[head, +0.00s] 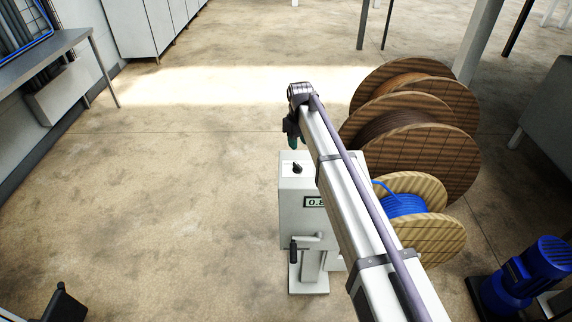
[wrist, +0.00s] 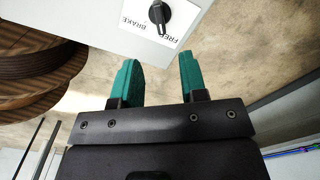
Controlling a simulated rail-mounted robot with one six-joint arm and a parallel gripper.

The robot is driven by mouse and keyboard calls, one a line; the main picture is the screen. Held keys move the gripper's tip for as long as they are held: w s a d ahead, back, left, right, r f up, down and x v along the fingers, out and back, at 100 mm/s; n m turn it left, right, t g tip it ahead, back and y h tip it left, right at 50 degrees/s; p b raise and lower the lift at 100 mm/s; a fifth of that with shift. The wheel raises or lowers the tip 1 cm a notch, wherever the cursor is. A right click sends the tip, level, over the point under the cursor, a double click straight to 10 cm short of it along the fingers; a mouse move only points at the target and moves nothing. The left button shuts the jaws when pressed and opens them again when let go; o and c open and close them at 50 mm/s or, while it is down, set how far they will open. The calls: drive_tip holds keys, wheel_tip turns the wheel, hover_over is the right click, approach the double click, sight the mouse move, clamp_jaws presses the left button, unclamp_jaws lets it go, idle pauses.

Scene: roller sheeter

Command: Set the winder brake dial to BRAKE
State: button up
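The winder brake dial is a black knob (head: 297,169) on the top face of a light grey box (head: 298,215). In the wrist view the dial (wrist: 159,13) sits at the top edge on a white label, with BRAKE (wrist: 133,26) and FREE (wrist: 163,38) printed upside down. I cannot tell for sure which word its pointer marks. My gripper (wrist: 157,62) has two green fingers set wide apart, open and empty. The dial lies beyond the fingertips, not touched. In the head view my gripper (head: 294,142) hangs just behind and above the dial, partly hidden by my arm.
The box carries a display (head: 314,202), partly hidden by my arm, and a crank handle (head: 294,250). A blue cable spool (head: 428,237) and large wooden reels (head: 455,150) stand to the right, with a blue motor (head: 530,275) in front.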

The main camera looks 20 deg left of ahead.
sight(298, 164)
wheel_tip(298, 164, down, 11)
drive_tip(key=b, duration=1)
drive_tip(key=shift+r, duration=0.2)
clamp_jaws()
